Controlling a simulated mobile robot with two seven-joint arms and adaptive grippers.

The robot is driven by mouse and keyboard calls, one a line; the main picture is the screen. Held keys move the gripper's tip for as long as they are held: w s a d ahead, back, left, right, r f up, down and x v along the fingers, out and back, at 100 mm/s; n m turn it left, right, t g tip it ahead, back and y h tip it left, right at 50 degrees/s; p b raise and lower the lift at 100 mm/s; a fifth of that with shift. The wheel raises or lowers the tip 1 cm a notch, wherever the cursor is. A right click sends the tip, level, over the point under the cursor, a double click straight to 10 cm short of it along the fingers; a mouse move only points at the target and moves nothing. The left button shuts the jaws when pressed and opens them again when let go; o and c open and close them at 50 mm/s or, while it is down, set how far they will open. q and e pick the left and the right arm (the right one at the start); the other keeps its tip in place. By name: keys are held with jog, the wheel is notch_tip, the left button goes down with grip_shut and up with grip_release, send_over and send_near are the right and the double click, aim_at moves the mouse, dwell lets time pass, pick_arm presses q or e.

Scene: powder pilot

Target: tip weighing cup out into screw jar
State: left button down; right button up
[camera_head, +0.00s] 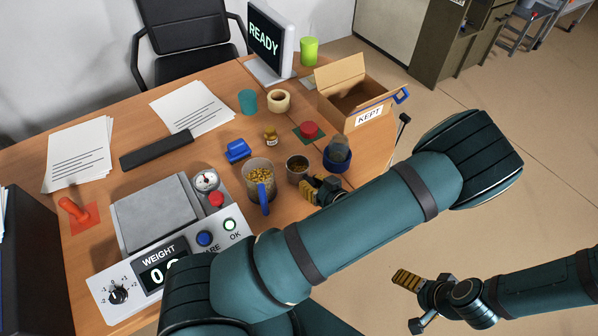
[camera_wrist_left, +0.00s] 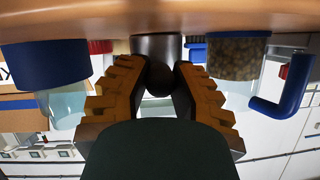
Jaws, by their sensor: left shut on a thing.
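The weighing cup, a small dark metal cup (camera_head: 297,164) with brownish contents, stands upright on the desk in the head view. In the left wrist view, which is upside down, its dark wall (camera_wrist_left: 157,47) and round knob show between the fingers. My left gripper (camera_head: 312,187) is shut on this knob; it fills the left wrist view (camera_wrist_left: 158,80). What looks like the screw jar is a clear greyish jar (camera_head: 339,148) in a blue base, right of the cup; it shows at left in the wrist view (camera_wrist_left: 62,106). My right gripper (camera_head: 409,302) is open and empty.
A blue-handled jug of granules (camera_head: 259,178) stands close left of the cup. A small brown bottle (camera_head: 271,136), a blue object (camera_head: 237,150) and a red button (camera_head: 309,129) lie behind. The scale (camera_head: 160,215) is left; a KEPT box (camera_head: 373,113) is at the right edge.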

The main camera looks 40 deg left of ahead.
pick_arm(q)
jog(key=shift+r+p, duration=2.1)
jog(key=shift+r, duration=0.3)
pick_arm(e)
jog(key=shift+r, duration=2.2)
pick_arm(q)
jog(key=c, duration=1.5)
grip_release()
grip_shut()
